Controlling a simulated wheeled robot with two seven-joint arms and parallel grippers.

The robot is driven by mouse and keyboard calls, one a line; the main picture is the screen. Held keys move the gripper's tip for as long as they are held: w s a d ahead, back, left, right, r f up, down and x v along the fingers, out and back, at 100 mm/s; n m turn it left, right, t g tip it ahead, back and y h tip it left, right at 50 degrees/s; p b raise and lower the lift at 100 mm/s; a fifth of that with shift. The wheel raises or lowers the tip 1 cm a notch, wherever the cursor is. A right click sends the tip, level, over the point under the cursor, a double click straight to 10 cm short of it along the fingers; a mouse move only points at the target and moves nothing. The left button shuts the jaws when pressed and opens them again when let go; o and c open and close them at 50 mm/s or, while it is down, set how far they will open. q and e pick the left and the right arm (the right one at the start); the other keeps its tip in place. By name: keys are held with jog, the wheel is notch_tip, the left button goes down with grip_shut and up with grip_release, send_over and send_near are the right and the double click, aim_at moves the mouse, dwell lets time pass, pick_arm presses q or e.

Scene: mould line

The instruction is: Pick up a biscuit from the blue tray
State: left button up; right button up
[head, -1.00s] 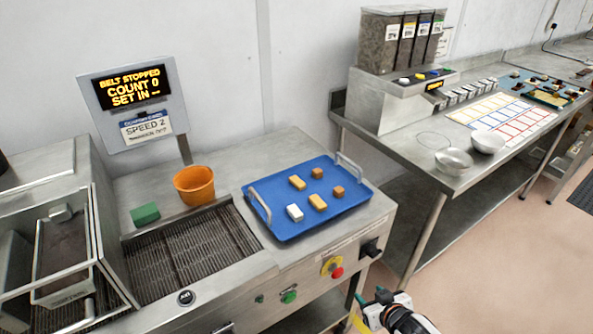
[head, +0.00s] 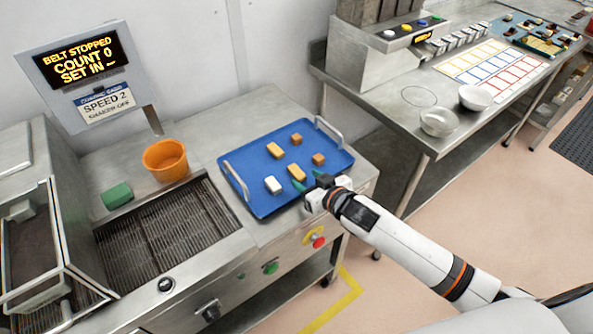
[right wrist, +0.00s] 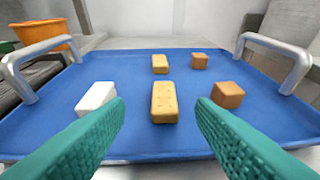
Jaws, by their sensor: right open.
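The blue tray (head: 244,161) lies on the steel machine top and holds several small blocks. Two oblong yellow biscuits lie on it: a near one (head: 297,173) and a farther one (head: 274,151). Two brown cubes (head: 318,159) (head: 296,139) and a white block (head: 272,185) lie around them. My right gripper (head: 307,181) is open and empty at the tray's near edge. In the right wrist view its green fingers (right wrist: 160,120) point over the tray, with the near yellow biscuit (right wrist: 164,102) between their lines, beyond the tips. My left gripper is out of view.
The tray has raised metal handles (head: 330,131) (head: 233,180) at both ends. An orange tub (head: 165,160) and a green block (head: 117,196) stand left of it, behind the dark belt (head: 165,235). Two bowls (head: 439,122) (head: 475,97) stand on the bench at right.

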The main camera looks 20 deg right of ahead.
aim_at(298, 172)
jog(key=shift+d+p+x, duration=0.1)
jog(key=shift+p+x, duration=0.2)
jog(key=shift+x, duration=0.95)
jog(key=shift+d+p+x, duration=0.15)
jog(key=shift+p+x, duration=0.15)
jog(key=shift+x, duration=0.95)
jog(key=shift+f, duration=0.1)
jog(key=shift+c, duration=0.2)
jog(key=c, duration=1)
